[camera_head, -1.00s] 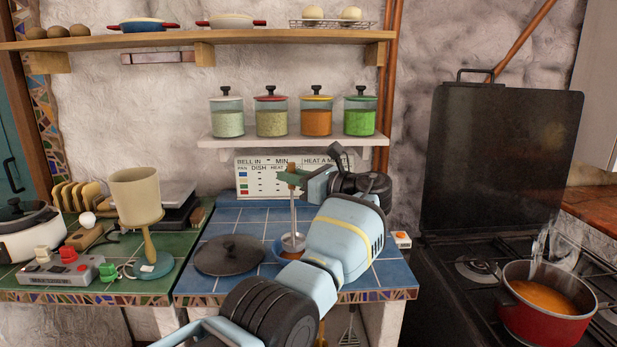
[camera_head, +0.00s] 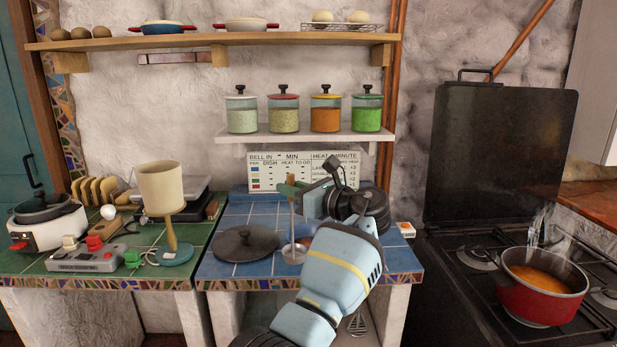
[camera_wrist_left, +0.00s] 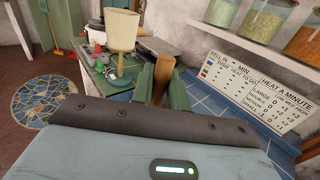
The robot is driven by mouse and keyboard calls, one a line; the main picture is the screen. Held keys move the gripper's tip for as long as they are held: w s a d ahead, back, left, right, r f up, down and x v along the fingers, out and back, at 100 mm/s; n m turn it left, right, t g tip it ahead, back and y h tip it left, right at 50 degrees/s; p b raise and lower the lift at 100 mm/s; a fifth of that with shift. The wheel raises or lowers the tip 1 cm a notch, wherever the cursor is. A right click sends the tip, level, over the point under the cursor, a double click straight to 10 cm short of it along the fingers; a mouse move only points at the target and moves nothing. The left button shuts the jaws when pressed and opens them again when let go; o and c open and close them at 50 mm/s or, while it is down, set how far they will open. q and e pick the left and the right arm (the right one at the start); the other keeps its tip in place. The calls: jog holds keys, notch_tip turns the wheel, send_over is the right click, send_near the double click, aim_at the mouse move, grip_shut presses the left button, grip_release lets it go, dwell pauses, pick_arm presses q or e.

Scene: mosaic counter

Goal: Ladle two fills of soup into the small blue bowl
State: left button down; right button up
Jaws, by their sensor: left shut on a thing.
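My left gripper (camera_head: 291,188) is shut on the upright ladle (camera_head: 292,220). In the left wrist view its green fingers (camera_wrist_left: 163,88) close around the wooden handle (camera_wrist_left: 161,74). The ladle's metal cup (camera_head: 292,250) hangs low over the blue tiles. The small blue bowl is mostly hidden behind the cup and my arm, so I cannot tell whether the cup is inside it or just above, nor what it holds. The red pot (camera_head: 540,302) of steaming orange soup (camera_head: 545,280) stands on the stove at right. My right gripper is not in view.
A dark lid (camera_head: 246,243) lies left of the ladle on the blue-tiled counter (camera_head: 225,271). A lamp-like stand (camera_head: 172,245) and a grey control box (camera_head: 88,259) are further left. A shelf of jars (camera_head: 300,136) hangs above.

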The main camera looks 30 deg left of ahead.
pick_arm(q)
jog(key=s+d+f+m+t+h, duration=0.4)
jog(key=s+d+f+m+h, duration=0.1)
jog(key=s+f, duration=0.4)
jog(key=s+d+f+m+t+h, duration=0.4)
jog(key=s+f+m+t+h, duration=0.1)
jog(key=s, duration=0.6)
jog(key=s+d+f+m+t+h, duration=0.4)
jog(key=s+f+h, duration=0.4)
jog(key=s+f, duration=0.2)
notch_tip(320, 180, down, 3)
jog(key=shift+s+d+r+m+t, duration=0.15)
jog(key=shift+d+m+t, duration=0.15)
jog(key=shift+d+m, duration=0.75)
jog(key=shift+a, duration=0.3)
